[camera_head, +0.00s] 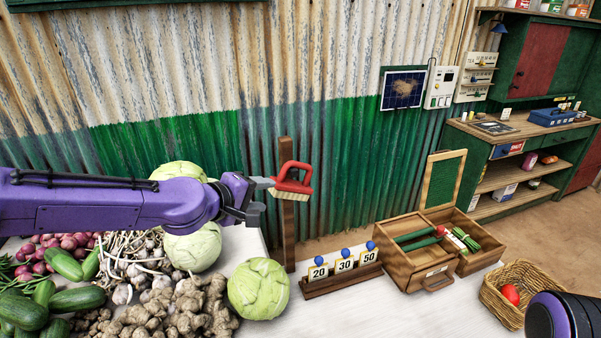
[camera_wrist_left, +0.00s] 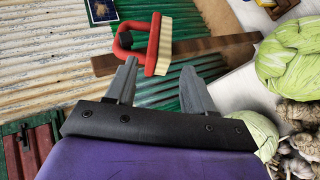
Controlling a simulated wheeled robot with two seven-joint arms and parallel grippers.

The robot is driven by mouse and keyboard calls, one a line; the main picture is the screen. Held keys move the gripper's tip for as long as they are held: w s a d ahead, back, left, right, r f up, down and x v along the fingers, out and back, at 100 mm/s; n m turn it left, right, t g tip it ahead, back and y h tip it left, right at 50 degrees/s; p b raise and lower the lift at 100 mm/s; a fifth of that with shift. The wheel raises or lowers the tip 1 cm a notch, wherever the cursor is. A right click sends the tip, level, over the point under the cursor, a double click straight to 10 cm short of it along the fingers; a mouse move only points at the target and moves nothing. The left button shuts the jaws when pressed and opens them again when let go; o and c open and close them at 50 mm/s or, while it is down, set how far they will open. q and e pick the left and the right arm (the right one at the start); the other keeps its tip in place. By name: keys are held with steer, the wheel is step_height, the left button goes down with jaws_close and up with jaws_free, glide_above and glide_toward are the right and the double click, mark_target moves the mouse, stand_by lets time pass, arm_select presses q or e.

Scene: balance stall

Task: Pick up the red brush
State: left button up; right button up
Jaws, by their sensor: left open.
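The red brush (camera_head: 294,179), with a looped handle and pale bristles, is at the upper part of a wooden post (camera_head: 287,226) in front of the corrugated wall. How it is held there cannot be seen. My left gripper (camera_head: 260,198) is open just left of the brush. In the left wrist view the brush (camera_wrist_left: 154,45) shows just beyond the fingertips of my left gripper (camera_wrist_left: 160,68). The jaws hold nothing.
Cabbages (camera_head: 259,289), ginger (camera_head: 185,310), garlic and cucumbers cover the table below my left arm. Price signs (camera_head: 344,266), a wooden box (camera_head: 418,262) and a wicker basket (camera_head: 508,312) stand to the right. Part of my right arm shows at the lower right. The front middle table is clear.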

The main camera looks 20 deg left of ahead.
mark_target(285, 191)
arm_select(q)
steer(key=b+x, duration=0.5)
steer(key=x, duration=0.3)
steer(key=shift+w+d+f+b, duration=0.1)
steer(key=shift+w+f+b, duration=0.1)
steer(key=shift+w+b, duration=0.2)
steer(key=shift+d, duration=0.2)
steer(key=shift+w, duration=0.1)
steer(key=c, duration=0.9)
steer(key=shift+r, duration=0.1)
